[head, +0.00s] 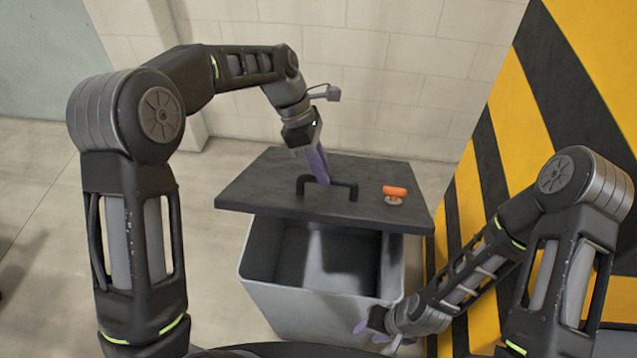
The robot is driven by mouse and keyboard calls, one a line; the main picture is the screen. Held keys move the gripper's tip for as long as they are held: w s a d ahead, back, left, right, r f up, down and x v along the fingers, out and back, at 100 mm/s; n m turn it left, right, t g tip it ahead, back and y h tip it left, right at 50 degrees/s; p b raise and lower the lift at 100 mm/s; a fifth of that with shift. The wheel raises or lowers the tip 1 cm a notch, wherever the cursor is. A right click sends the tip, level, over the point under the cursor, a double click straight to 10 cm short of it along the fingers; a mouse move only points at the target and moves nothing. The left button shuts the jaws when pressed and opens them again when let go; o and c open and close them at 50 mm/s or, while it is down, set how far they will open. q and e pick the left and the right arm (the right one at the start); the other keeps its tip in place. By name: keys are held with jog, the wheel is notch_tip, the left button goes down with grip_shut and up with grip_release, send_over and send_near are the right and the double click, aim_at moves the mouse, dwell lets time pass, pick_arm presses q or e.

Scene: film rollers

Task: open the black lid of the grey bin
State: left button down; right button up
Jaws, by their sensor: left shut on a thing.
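The grey bin (300,312) stands on the floor in the middle of the head view. Its black lid (262,182) is raised above and behind the front rim, so the bin's dark inside shows beneath the lid's near edge. My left gripper (321,180) reaches down from above and is shut on the lid's black handle (345,185). My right gripper (368,332) is low at the bin's front right corner, with purple fingers partly visible. I cannot tell whether it is open, or whether it touches the bin.
A small orange object (395,191) on a pale round base rests on the lid, right of the handle. A pale block wall (420,75) stands behind the bin. A yellow-and-black striped surface (515,130) borders it on the right.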

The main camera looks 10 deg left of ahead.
pick_arm(q)
jog(key=shift+w+a+r+t+p, duration=0.1)
jog(key=shift+w+r+t+p, duration=0.1)
jog(key=shift+w, duration=0.35)
jog(key=shift+w+a+r+t+p, duration=0.1)
jog(key=shift+w+r, duration=0.05)
jog(key=shift+w, duration=0.4)
jog(key=shift+f, duration=0.1)
jog(key=c, duration=1.7)
grip_release()
jog(key=shift+c, duration=0.2)
jog(key=o, duration=0.3)
jog(key=shift+w+d+f, duration=0.1)
jog(key=shift+w+f, duration=0.05)
jog(key=shift+w, duration=0.3)
jog(key=shift+o, duration=0.6)
jog(key=shift+s, duration=0.1)
jog(key=shift+r, duration=0.2)
